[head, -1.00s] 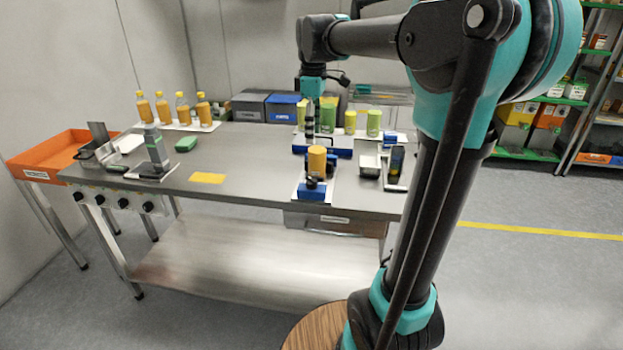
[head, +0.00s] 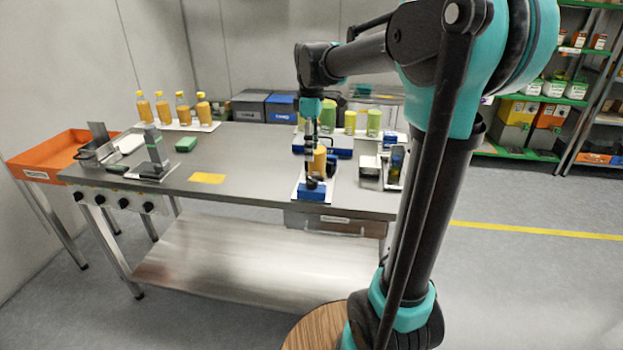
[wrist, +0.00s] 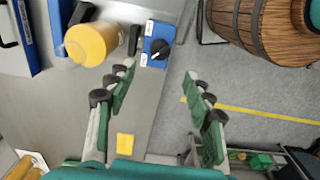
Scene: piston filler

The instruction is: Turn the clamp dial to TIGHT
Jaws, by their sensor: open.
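The clamp dial (wrist: 159,48) is a black round knob with a white pointer mark, on a blue block (wrist: 156,28) with small white labels. The pointer slants to the lower left in the wrist view; the labels are too small to read. In the head view the blue block (head: 313,193) sits near the table's front edge. A yellow-orange jar (wrist: 90,43) stands beside the block, and it shows in the head view too (head: 320,158). My gripper (wrist: 159,72) is open and empty, its fingers apart on either side of the dial's line. In the head view my gripper (head: 310,172) hangs by the jar and block, partly hiding them.
Yellow and green containers (head: 374,121) stand behind on a tray. A metal box (head: 370,165) and dark device lie to the right. Orange-filled bottles (head: 162,108) and an orange bin (head: 45,152) are at left. The table is clear around the yellow patch (head: 207,178).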

